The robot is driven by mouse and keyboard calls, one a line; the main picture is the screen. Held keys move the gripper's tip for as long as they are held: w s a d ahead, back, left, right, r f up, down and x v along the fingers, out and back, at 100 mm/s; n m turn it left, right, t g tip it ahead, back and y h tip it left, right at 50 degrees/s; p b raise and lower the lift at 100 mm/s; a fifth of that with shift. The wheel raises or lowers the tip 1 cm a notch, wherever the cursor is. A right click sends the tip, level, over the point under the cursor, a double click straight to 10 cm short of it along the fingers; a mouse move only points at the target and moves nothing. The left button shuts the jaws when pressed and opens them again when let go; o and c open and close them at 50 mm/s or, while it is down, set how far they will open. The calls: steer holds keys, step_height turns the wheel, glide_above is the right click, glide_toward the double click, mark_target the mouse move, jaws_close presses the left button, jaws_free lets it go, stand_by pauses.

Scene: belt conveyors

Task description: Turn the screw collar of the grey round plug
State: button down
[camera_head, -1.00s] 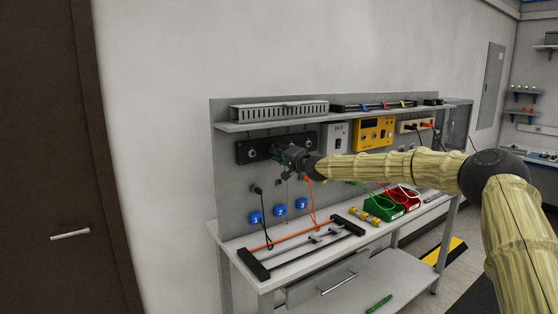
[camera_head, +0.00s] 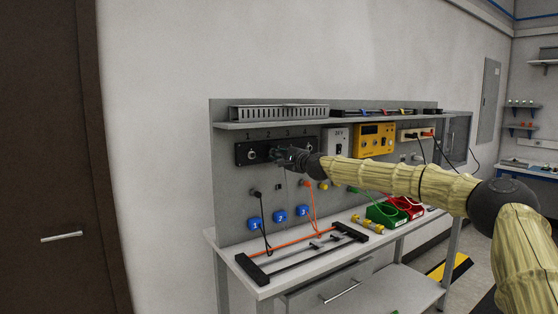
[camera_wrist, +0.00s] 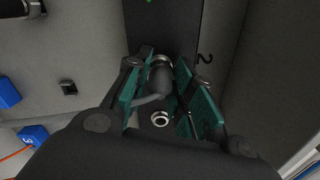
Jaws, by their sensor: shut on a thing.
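The grey round plug (camera_wrist: 161,78) is between my gripper's teal finger pads in the wrist view, against the black socket panel (camera_wrist: 163,25) near the number 2. A metal ring shows at its far end, and a grey cable bends off its near side. My gripper (camera_wrist: 165,90) is shut on the plug. In the head view my gripper (camera_head: 278,153) is at the black socket panel (camera_head: 244,153), and it hides the plug there. The turn of the collar cannot be read.
A bare socket ring (camera_wrist: 160,119) shows close to the plug. Blue numbered tags (camera_head: 279,216) and hanging cables are on the board below. An orange-and-black frame (camera_head: 303,253), a green bin (camera_head: 385,215) and a red bin (camera_head: 407,207) lie on the bench.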

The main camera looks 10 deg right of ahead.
stand_by(0.4)
steer(key=c, duration=1.2)
jaws_free()
steer(key=shift+o, duration=0.2)
steer(key=shift+s+d, duration=0.1)
steer(key=v, duration=1.1)
steer(key=shift+s, duration=0.3)
steer(key=shift+d, duration=0.1)
